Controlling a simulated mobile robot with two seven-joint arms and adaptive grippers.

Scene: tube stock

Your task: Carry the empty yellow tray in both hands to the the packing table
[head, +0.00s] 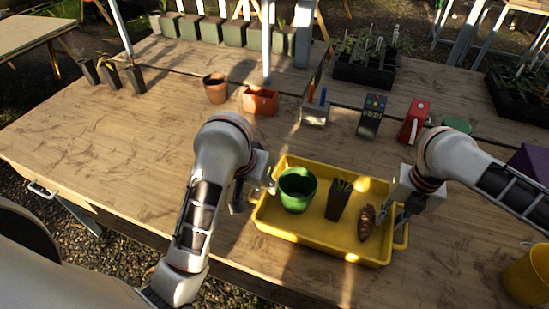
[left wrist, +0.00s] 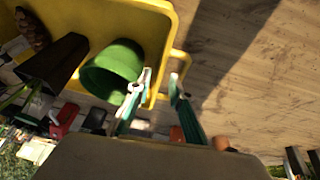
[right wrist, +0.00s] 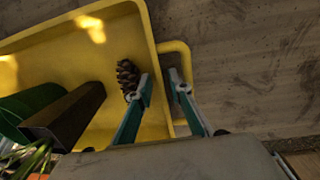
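The yellow tray (head: 318,240) rests on the wooden table. It is not empty: it holds a green pot (head: 297,190), a dark square pot with a plant (head: 338,200) and a brown pine cone (head: 366,222). My left gripper (head: 262,190) is at the tray's left end. In the left wrist view its fingers (left wrist: 160,82) are apart near the wall and handle, with nothing held. My right gripper (head: 393,212) is at the right end. In the right wrist view its fingers (right wrist: 160,88) are apart beside the wall and handle. I cannot tell which table is the packing table.
Behind the tray stand a terracotta pot (head: 216,88), an orange-brown planter (head: 260,100), a metal holder (head: 314,113), a dark handheld device (head: 372,116) and a red item (head: 414,120). A yellow bucket (head: 527,277) is at lower right. Another table (head: 30,33) is at upper left. The table's left part is mostly clear.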

